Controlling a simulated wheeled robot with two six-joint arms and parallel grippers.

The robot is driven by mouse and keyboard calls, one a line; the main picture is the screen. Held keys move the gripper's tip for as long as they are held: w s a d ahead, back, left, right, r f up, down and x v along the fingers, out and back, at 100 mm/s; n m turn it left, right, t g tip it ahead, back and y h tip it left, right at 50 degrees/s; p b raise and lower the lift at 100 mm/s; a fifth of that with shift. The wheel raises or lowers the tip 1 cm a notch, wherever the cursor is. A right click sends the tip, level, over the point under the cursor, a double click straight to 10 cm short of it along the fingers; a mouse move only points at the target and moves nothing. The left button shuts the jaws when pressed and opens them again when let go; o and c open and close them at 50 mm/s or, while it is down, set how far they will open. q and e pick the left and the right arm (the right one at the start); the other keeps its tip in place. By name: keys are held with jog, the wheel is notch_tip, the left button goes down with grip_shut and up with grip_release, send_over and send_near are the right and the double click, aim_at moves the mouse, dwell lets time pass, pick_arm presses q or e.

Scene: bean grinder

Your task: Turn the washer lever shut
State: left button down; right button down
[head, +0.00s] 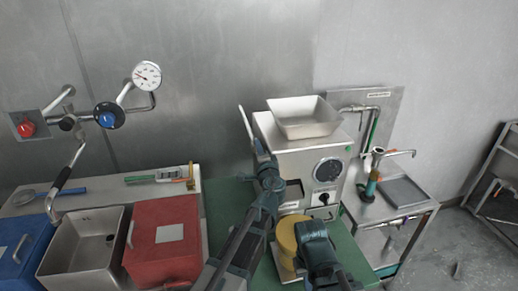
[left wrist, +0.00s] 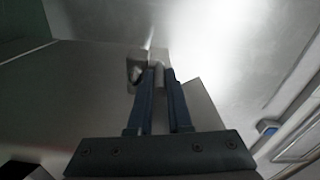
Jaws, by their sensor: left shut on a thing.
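A pale upright lever (head: 245,124) stands at the left side of the metal grinder (head: 305,155). My left gripper (head: 259,146) is at the grinder's left side, close to the lever's lower part. In the left wrist view, its two fingers (left wrist: 159,75) are closed on a small metal piece (left wrist: 158,54) in front of a plain metal surface. The head view is too small to tell how that piece joins the lever. My right gripper (head: 310,232) is low in front of the grinder, beside a yellow round container (head: 287,238); its fingertips are hidden.
A hopper tray (head: 304,115) tops the grinder. A red box (head: 162,240) and a metal sink (head: 82,245) stand at the left. A pressure gauge (head: 147,75) and red knob (head: 26,129) are on the wall. A side bench (head: 375,210) with a tap stands at the right.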

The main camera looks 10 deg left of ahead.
pick_arm(q)
jog(key=shift+s+a+m+t+h, duration=0.15)
jog(key=shift+a+m+t+h, duration=0.15)
jog(key=shift+m+h, duration=0.55)
jog(key=shift+h, duration=0.35)
jog(key=c, duration=0.8)
grip_release()
jog(key=shift+c, duration=0.2)
